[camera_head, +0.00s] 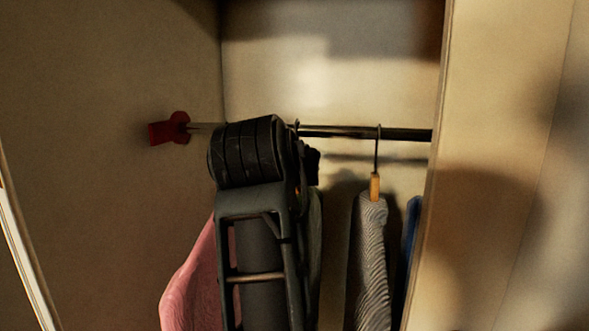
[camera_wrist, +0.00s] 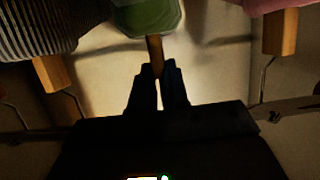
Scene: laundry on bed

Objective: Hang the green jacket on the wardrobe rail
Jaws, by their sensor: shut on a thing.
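The green jacket (camera_wrist: 150,16) hangs from a wooden hanger (camera_wrist: 155,48) in the wrist view, which looks upside down. My gripper (camera_wrist: 158,72) is shut on that hanger. In the head view my arm covers most of the jacket; a dull greenish strip of cloth (camera_head: 315,245) shows beside it. The dark wardrobe rail (camera_head: 390,134) runs across behind my wrist. A small hook tip (camera_head: 297,126) shows at the rail beside my wrist. I cannot tell whether the jacket's own hook sits on the rail, as my gripper hides it.
A striped garment (camera_head: 369,260) hangs on the rail to the right, with a blue garment (camera_head: 411,240) beyond it. A pink garment (camera_head: 195,280) hangs to the left of my arm. A red holder (camera_head: 172,129) is on the left wall. A wardrobe panel (camera_head: 490,200) stands at the right.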

